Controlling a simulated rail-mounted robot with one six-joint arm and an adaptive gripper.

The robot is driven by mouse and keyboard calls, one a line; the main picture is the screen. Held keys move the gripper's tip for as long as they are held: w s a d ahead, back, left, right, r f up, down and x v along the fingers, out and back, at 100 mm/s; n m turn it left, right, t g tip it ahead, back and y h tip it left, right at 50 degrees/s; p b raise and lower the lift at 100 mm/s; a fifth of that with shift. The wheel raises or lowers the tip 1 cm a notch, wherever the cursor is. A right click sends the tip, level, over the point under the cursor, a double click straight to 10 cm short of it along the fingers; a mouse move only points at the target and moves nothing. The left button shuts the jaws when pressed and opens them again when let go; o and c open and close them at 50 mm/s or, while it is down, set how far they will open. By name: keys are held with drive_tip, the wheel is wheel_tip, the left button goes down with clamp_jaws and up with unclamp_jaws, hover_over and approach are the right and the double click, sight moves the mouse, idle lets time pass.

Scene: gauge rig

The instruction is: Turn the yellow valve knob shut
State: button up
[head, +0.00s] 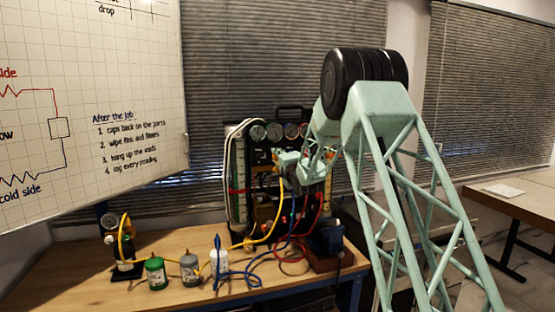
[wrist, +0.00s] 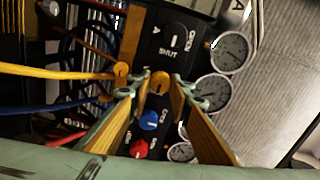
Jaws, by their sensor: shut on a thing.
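The yellow valve knob (wrist: 160,84) is on the dark panel in the wrist view, between the two fingers of my gripper (wrist: 159,88). The fingers are shut on it, one on each side. In the head view my gripper (head: 287,163) is at the panel front, and the yellow knob is hidden there.
Round gauges (wrist: 230,52) line one side of the panel. A yellow hose (wrist: 60,73) and a blue hose (wrist: 45,108) run close beside the fingers.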

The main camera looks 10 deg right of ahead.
drive_tip(key=shift+r, duration=0.1)
idle(0.3)
drive_tip(key=o, duration=0.9)
drive_tip(key=s, duration=0.4)
drive_tip(key=s+d, duration=0.1)
drive_tip(key=s, duration=0.7)
drive_tip(key=shift+d, duration=0.2)
